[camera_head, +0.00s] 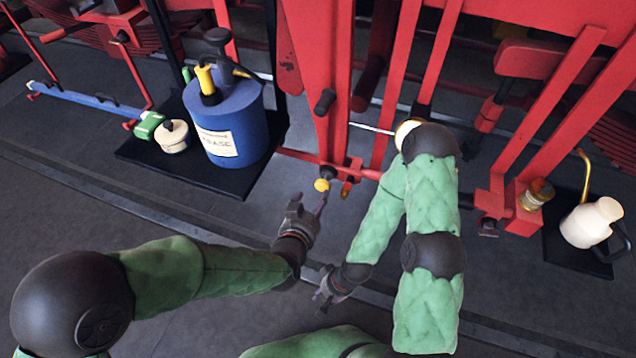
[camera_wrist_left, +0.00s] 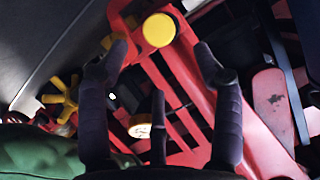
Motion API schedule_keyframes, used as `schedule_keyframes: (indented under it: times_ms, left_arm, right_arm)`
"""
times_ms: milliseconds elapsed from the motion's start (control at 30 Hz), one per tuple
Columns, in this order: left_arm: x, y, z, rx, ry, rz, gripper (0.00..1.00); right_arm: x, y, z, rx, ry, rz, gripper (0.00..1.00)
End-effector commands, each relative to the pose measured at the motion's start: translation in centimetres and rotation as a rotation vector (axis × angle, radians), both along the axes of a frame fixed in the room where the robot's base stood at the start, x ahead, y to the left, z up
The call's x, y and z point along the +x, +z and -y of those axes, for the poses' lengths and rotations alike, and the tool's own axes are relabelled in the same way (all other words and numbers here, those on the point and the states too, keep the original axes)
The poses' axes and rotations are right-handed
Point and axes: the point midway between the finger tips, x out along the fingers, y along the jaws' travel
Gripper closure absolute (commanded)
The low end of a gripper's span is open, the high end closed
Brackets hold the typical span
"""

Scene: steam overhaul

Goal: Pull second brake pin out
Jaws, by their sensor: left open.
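A yellow-headed pin (camera_head: 322,185) sits at the low end of the red brake rigging (camera_head: 335,172). My left gripper (camera_head: 308,204) is open just below and in front of the yellow head, apart from it. In the left wrist view the round yellow head (camera_wrist_left: 159,30) shows at the top, between and just beyond the open fingers (camera_wrist_left: 160,52). Nothing is between the fingers. My right gripper (camera_head: 325,294) is lower, over the floor near the rail; its finger opening is too small to judge.
A blue grease drum (camera_head: 235,135) stands on a black mat (camera_head: 150,155) to the left, with a cream tin (camera_head: 173,138) beside it. A cream oil can (camera_head: 590,222) stands at the far right. Red frame bars (camera_head: 530,110) rise behind. Grey floor in front is clear.

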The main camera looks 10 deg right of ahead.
Motion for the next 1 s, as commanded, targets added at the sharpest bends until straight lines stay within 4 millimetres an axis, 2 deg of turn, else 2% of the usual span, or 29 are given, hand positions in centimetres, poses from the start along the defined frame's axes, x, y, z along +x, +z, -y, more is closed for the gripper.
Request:
schedule_keyframes:
  times_ms: [300, 500, 700, 1000]
  left_arm:
    - [4.3, -2.5, 2.4, 0.001, 0.001, -0.003, 0.34]
    - [6.6, -3.4, 3.8, 0.0, 0.001, -0.003, 0.34]
    - [7.8, -3.8, 4.5, 0.0, 0.001, -0.003, 0.34]
    - [8.0, -3.8, 4.6, 0.0, 0.001, -0.003, 0.34]
  right_arm:
    - [0.0, -2.2, 0.0, 0.0, 0.0, 0.0, 0.67]
    - [0.0, -3.1, 0.0, 0.0, 0.0, 0.0, 0.67]
    - [0.0, -3.5, 0.0, 0.0, 0.0, 0.0, 0.67]
    - [0.0, -3.5, 0.0, 0.0, 0.0, 0.0, 0.67]
